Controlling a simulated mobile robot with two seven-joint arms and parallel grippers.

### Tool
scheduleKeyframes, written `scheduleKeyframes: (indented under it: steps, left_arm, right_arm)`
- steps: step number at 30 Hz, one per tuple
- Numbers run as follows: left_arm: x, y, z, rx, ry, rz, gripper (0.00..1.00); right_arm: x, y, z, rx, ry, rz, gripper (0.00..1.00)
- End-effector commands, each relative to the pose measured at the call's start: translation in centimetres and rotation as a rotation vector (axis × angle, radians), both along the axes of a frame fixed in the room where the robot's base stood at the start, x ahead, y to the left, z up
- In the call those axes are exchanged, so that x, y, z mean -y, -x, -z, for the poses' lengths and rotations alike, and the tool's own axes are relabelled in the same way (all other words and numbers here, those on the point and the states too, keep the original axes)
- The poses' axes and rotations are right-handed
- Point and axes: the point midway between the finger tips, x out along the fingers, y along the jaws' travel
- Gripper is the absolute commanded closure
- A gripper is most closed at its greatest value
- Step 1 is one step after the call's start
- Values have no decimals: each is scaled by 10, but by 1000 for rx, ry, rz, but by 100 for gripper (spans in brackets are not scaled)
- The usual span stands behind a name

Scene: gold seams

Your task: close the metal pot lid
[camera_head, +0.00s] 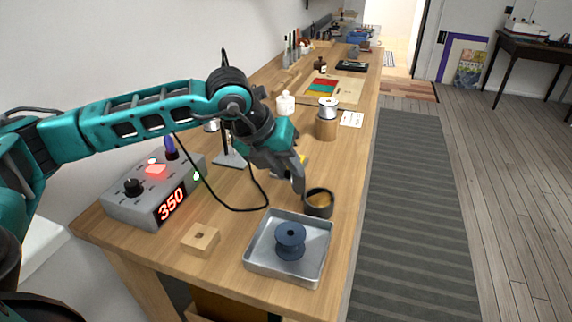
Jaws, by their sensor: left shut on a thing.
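A small dark metal pot (319,205) stands upright on the workbench, behind the metal tray. Its top is open and golden-brown material shows inside. My left gripper (299,187) reaches down from the upper left to the pot's left rim. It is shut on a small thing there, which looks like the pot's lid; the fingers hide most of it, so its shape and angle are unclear. No lid covers the pot's mouth. My right gripper is not in view.
A metal tray (256,263) holding a dark spool (290,240) lies in front of the pot. A wooden block (201,240) and a soldering station (148,200) reading 350 stand left, its black cable looping across the bench.

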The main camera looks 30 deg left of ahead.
Motion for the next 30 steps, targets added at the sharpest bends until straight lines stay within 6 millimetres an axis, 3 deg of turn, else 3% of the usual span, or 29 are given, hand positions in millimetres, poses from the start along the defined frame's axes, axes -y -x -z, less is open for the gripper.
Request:
scheduleKeyframes:
  steps: [4, 17, 30]
  left_arm:
    - [-2, 0, 1, -3, -5, -4, 100]
    - [4, -2, -3, -21, -88, -2, 100]
    - [25, -8, -9, -91, -395, -3, 100]
  right_arm:
    - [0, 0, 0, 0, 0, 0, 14]
    - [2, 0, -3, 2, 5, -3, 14]
    - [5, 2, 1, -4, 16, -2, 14]
